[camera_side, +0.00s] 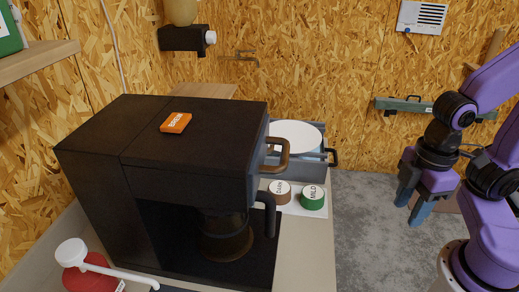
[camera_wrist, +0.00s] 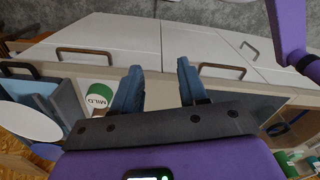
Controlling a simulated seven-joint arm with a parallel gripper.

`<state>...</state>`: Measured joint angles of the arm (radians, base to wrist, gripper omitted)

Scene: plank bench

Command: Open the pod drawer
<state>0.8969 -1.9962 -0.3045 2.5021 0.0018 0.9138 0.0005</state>
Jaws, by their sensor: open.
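A black coffee machine (camera_side: 200,130) stands on the bench in the side view, with an orange BREW button (camera_side: 176,123) on top. A brown loop handle (camera_side: 284,150) sticks out of its upper front; this front looks like the pod drawer and appears closed. My gripper (camera_side: 411,203) is open and empty, pointing down to the right of the bench, well apart from that handle. In the wrist view, my gripper (camera_wrist: 159,68) shows both blue fingers apart with nothing between them. The machine cannot be made out in the wrist view.
A brown DARK pod (camera_side: 280,191) and green MILD pod (camera_side: 312,197) sit beside the machine. A glass carafe (camera_side: 226,236) stands under it. White cabinet fronts (camera_wrist: 110,40) have handles. A red pump bottle (camera_side: 90,278) stands front left.

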